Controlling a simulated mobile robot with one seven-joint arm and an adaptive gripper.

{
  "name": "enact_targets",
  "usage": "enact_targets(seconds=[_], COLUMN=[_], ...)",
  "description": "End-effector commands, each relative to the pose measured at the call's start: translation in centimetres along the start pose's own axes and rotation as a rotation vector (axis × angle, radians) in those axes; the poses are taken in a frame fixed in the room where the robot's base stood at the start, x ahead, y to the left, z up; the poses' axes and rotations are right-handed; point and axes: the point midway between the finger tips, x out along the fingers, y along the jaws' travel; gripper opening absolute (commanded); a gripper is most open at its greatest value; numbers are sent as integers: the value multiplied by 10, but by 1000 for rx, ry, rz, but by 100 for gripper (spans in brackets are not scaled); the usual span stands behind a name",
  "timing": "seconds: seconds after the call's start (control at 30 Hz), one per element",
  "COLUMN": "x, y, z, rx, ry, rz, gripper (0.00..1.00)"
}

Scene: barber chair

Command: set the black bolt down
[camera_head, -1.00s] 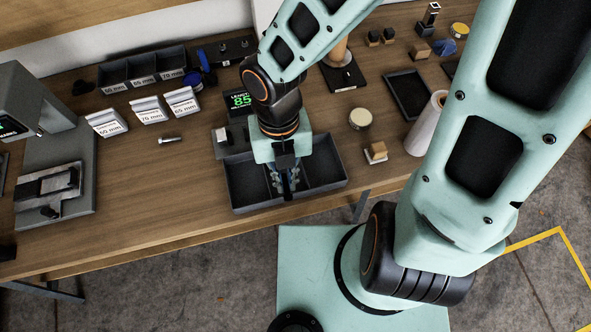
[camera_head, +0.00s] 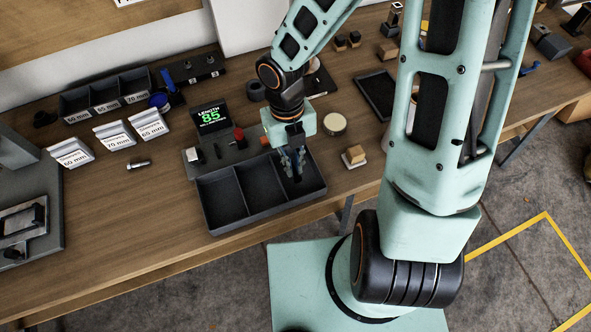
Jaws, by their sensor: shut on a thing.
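My gripper (camera_head: 292,166) points down at the right compartment of a dark three-compartment tray (camera_head: 222,229) at the table's front edge. Its fingers are shut on a small dark thing, taken as the black bolt (camera_head: 297,174); it is mostly hidden between the fingers. I cannot tell whether the bolt touches the tray floor. The left and middle compartments look empty. A separate silver bolt (camera_head: 138,164) lies on the table to the left.
A display reading 85 (camera_head: 209,115) stands behind the tray, beside a grey fixture with a red knob (camera_head: 239,134). Labelled stands (camera_head: 115,134) and a labelled bin (camera_head: 105,98) are at left. A wooden block (camera_head: 355,155) and round tin (camera_head: 334,123) lie right of the tray.

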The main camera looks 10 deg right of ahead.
Motion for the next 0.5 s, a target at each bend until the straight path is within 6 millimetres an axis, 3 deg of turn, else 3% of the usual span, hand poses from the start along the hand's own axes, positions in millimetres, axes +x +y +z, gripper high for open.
enact_targets(seconds=[0.27,0.5], x=[22,47], y=[-12,-12], z=[15,18], rx=[-1,-1], ry=[2,1], rz=[0,-1], gripper=[0,0])
